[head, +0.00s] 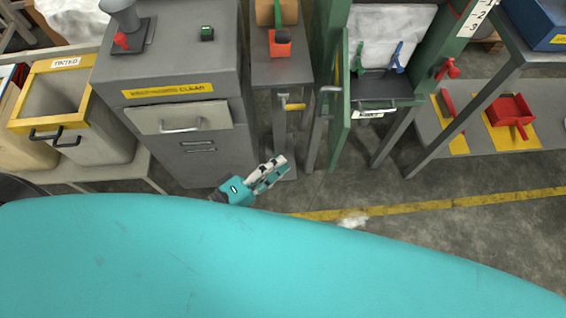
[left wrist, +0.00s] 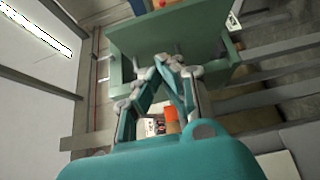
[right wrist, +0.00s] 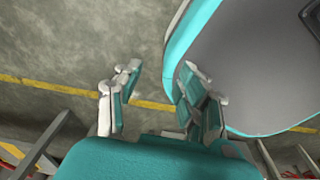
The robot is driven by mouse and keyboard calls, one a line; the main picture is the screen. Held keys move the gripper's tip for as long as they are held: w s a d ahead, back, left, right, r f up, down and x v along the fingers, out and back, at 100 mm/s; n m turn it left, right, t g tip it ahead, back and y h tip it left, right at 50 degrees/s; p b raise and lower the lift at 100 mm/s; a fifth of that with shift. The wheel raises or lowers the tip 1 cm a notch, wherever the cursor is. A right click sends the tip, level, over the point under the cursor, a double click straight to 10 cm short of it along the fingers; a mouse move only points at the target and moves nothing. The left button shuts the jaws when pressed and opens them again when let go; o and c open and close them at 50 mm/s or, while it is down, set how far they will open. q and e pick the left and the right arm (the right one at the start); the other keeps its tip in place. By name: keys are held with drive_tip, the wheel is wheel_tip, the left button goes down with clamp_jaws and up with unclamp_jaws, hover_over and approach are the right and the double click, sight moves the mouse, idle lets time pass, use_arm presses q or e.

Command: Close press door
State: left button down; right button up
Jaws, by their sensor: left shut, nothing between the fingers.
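The green press (head: 425,70) stands at the back, right of centre in the head view, with a crumpled white bundle (head: 390,38) inside it. Its green door (head: 341,100) is seen almost edge-on, swung out from the left side of the opening. My left gripper (head: 281,166) is shut and empty, in front of the machines, to the left of and apart from the door. In the left wrist view its fingertips (left wrist: 168,62) meet before a green surface (left wrist: 170,38); I cannot tell which part that is. My right gripper (right wrist: 160,80) shows only in its wrist view, open and empty above the floor.
A grey cabinet (head: 185,80) with a yellow label stands left of my left gripper. A yellow-rimmed bin (head: 75,100) is at the far left. A low shelf with a red tray (head: 508,112) is at the right. The floor (head: 420,180) before the press is mostly clear.

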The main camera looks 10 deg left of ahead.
use_arm(q)
drive_tip(key=p, duration=0.1)
approach(336, 137)
drive_tip(key=w+a, duration=0.1)
drive_tip(key=w, duration=0.3)
drive_tip(key=d+p, duration=0.1)
drive_tip(key=d, duration=0.3)
drive_tip(key=shift+w, duration=0.1)
use_arm(e)
drive_tip(key=shift+s+r, duration=0.65)
drive_tip(key=shift+r, duration=0.35)
drive_tip(key=shift+w, duration=0.15)
